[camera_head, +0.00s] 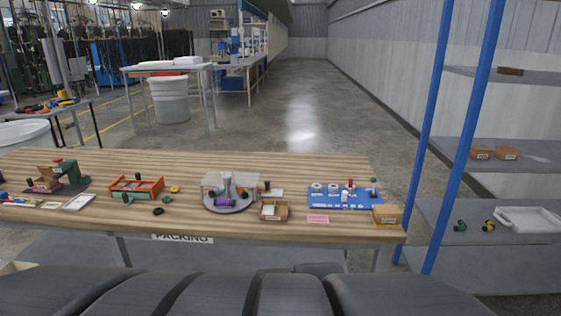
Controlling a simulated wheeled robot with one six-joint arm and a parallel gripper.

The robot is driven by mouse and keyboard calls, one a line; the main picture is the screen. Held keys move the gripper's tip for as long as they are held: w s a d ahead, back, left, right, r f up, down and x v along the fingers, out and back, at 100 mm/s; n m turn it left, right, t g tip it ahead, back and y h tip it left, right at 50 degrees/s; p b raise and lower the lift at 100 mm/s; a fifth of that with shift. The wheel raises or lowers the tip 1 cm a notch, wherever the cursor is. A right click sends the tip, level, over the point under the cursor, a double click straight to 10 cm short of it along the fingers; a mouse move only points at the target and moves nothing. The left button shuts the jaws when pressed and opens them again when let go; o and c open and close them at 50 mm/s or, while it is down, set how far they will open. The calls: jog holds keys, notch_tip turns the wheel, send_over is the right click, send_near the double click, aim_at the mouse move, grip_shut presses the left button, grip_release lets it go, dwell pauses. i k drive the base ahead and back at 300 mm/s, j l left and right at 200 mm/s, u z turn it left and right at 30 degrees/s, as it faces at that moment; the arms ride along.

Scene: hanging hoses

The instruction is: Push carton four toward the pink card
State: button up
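The pink card (318,219) lies flat near the front edge of the wooden table, just in front of the blue mat. A small tan carton (387,215) stands at the table's right front corner, to the right of the pink card and apart from it. Its marking is too small to read, so I cannot tell for sure that it is carton four. Two more tan cartons, a left one (480,153) and a right one (507,154), sit on a grey shelf at the right; their marks are also unreadable. My gripper is not in view.
The blue mat (331,203) holds white rolls and small items behind the card. An open brown box (282,214) stands left of the card. A round grey tray (213,205) and an orange crate (151,189) are farther left. Blue posts (431,110) rise beyond the table's right end.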

aim_at(379, 219)
jog(key=i+l+z, duration=0.1)
jog(key=i+l, duration=0.15)
jog(key=l, duration=0.2)
jog(key=i+l, duration=0.3)
jog(key=l, duration=0.15)
jog(key=i+l+z, duration=0.15)
jog(key=l, duration=0.25)
jog(key=i+l, duration=0.05)
jog(key=i, duration=0.05)
